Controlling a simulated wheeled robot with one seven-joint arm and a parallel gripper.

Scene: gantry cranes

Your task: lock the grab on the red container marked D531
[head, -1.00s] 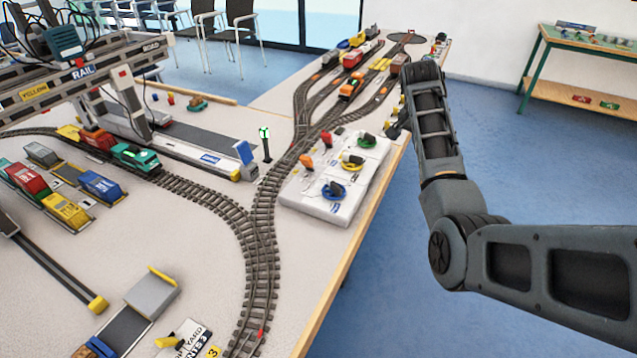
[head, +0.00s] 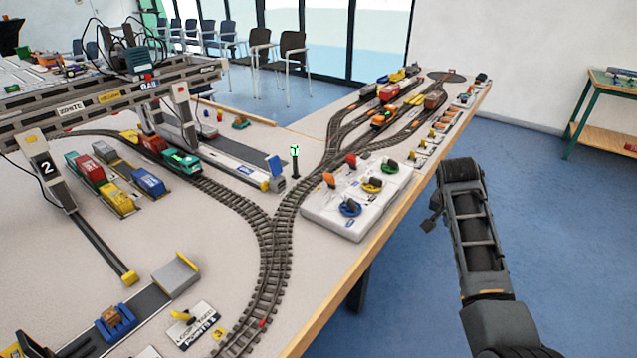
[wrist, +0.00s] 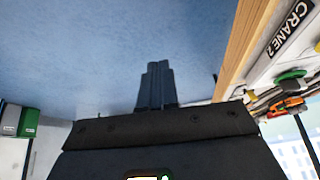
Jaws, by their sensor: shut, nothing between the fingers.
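A red container (head: 153,143) rides on the train under the crane's grab (head: 148,118), behind a teal locomotive (head: 182,160). Another red container (head: 90,168) stands among the parked ones. I cannot read D531 on either, nor tell whether the grab touches the first or is locked. The white control panel (head: 345,222) has orange and red levers and blue and yellow-ringed knobs. My gripper (wrist: 157,68) is shut and empty in the wrist view, over the blue floor beyond the table edge, apart from the panel. In the head view my arm hangs right of the table.
The table's wooden edge (head: 378,245) runs between my arm and the panel. Tracks (head: 272,255) curve left of the panel, with a signal post (head: 295,162) beside them. A crane leg marked 2 (head: 48,170) stands at left. The floor at right is clear.

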